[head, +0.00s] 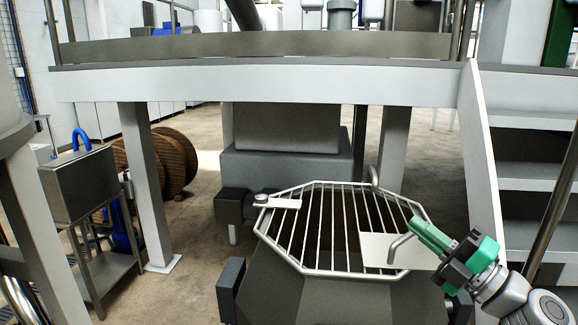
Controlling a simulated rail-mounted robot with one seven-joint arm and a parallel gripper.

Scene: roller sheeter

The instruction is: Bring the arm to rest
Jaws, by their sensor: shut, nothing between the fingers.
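My gripper (414,230) is at the right of the head view, at the end of my green, black and grey arm. It points left and up, over the right edge of an octagonal wire grate (325,271). Its fingers are close to a bent grey handle (399,243) that rises from a pale plate (378,250) on the grate. I cannot tell whether they touch it. The gripper is shut and holds nothing.
The grate covers a dark hopper (320,297). A second small plate (277,203) lies at its left. A raised platform (260,82) spans above, with stairs (530,175) at right. A steel box on a stand (82,185) and wooden reels (172,160) are at left.

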